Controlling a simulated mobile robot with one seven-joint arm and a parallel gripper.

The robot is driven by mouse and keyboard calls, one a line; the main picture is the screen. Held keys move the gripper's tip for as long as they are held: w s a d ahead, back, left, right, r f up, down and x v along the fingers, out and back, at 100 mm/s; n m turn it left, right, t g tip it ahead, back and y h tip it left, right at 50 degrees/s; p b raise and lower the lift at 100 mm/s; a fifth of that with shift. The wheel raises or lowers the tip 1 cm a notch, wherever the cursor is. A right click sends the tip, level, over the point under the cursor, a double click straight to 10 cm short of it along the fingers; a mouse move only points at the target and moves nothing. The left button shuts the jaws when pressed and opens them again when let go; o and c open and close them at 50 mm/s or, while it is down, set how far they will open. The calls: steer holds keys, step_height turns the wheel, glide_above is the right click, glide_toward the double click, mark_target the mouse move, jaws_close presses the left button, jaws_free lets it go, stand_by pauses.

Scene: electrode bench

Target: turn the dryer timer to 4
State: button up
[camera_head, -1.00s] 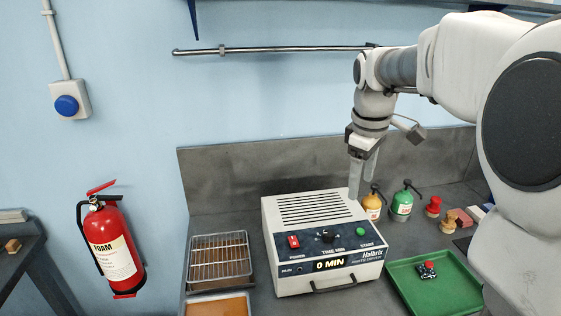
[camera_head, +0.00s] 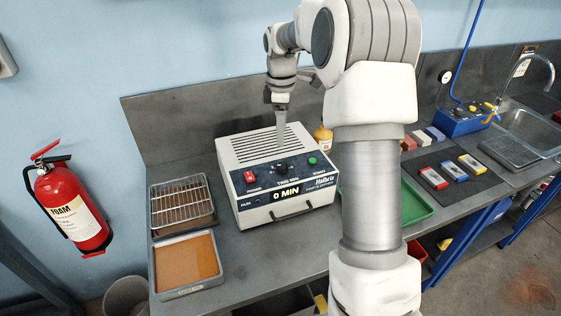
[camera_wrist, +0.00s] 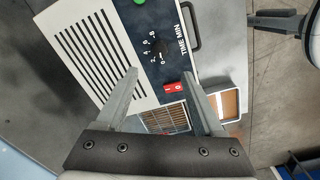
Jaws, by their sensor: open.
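The white dryer (camera_head: 237,154) sits on the bench, with a slotted vent top and a dark front panel. Its black timer knob (camera_head: 282,170) is between a red power switch (camera_head: 250,177) and a green start button (camera_head: 312,161). The display (camera_head: 286,192) reads 0 MIN. In the wrist view, the knob (camera_wrist: 160,48) has a numbered scale beside it, and its pointer is too small to read surely. My gripper (camera_head: 280,133) is above the vented top, behind the knob, fingers down. In the wrist view, my gripper (camera_wrist: 160,77) has its fingers apart with nothing between them.
A wire rack on a tray (camera_head: 180,203) and a tray with an orange-brown surface (camera_head: 188,264) lie left of the dryer. A yellow bottle (camera_head: 323,139) stands behind its right side. A green tray (camera_head: 415,205) is partly hidden by my arm.

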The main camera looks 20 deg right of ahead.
mark_target(281, 165)
steer(key=f, duration=0.6)
steer(key=f+p, duration=0.1)
steer(key=f, duration=0.5)
steer(key=shift+w, duration=0.2)
steer(key=shift+c, duration=0.2)
jaws_close()
